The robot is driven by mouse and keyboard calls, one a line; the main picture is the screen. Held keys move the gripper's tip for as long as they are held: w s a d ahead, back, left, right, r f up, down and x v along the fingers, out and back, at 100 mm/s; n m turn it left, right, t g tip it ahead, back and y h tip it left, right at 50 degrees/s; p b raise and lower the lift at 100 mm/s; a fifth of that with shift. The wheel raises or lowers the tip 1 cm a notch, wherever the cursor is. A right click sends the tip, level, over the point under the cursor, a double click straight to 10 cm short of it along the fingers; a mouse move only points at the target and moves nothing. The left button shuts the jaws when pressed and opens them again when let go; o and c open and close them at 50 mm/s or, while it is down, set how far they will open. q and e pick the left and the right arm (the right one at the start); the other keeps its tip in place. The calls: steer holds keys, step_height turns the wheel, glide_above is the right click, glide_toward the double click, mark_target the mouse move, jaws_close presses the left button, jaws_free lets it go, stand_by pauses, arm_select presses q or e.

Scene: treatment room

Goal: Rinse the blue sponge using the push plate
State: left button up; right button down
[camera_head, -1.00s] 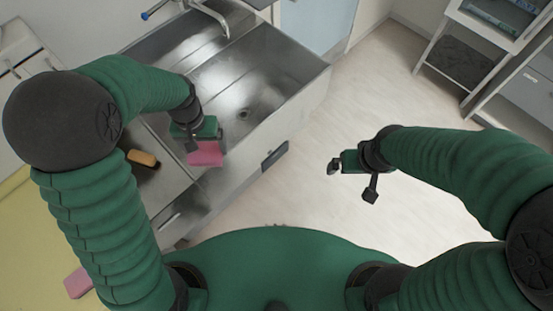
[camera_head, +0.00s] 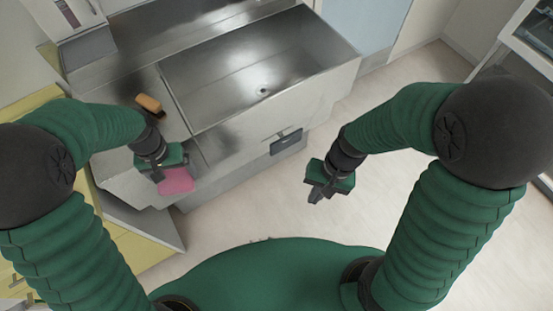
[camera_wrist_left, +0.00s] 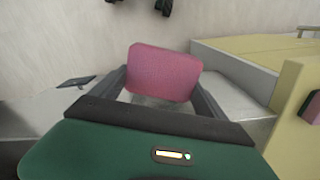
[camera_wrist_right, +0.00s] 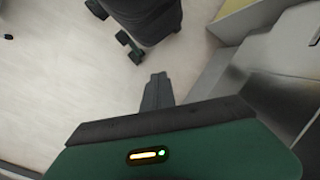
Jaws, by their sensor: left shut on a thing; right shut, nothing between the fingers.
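My left gripper (camera_head: 172,172) is shut on a pink sponge (camera_head: 178,182), which also shows between its fingers in the left wrist view (camera_wrist_left: 164,73). It holds the sponge near the front edge of the steel sink unit, left of the push plate. The dark push plate (camera_head: 286,141) is on the front of the sink (camera_head: 250,70); it also shows in the left wrist view (camera_wrist_left: 76,82). My right gripper (camera_head: 317,192) is shut and empty, in front of the sink and to the right of the push plate. No blue sponge is in view.
An orange-brown brush (camera_head: 149,103) lies on the steel counter left of the basin. A pink and green block (camera_wrist_left: 312,108) shows at the right edge of the left wrist view. The floor (camera_head: 400,150) right of the sink is clear.

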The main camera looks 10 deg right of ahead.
steer(key=s+a+f+m+g+y+b, duration=0.1)
steer(key=a+f+m+y+b, duration=0.15)
steer(key=f, duration=0.25)
steer(key=a+f+m+y+b, duration=0.1)
steer(key=a+f+b, duration=0.2)
steer(key=f+b, duration=0.1)
steer(key=m+t+b, duration=1.9)
steer(key=m+b, duration=0.5)
steer(key=b, duration=0.5)
glide_toward(286, 145)
steer(key=shift+n, duration=0.25)
steer(key=b+x, duration=0.6)
steer(key=shift+w+f, duration=0.1)
steer(key=shift+f, duration=0.05)
steer(key=shift+w+a+b, duration=0.15)
steer(key=shift+w+b, duration=0.15)
arm_select(q)
step_height(286, 145, down, 44)
steer(key=s, duration=0.1)
steer(key=shift+d, duration=0.15)
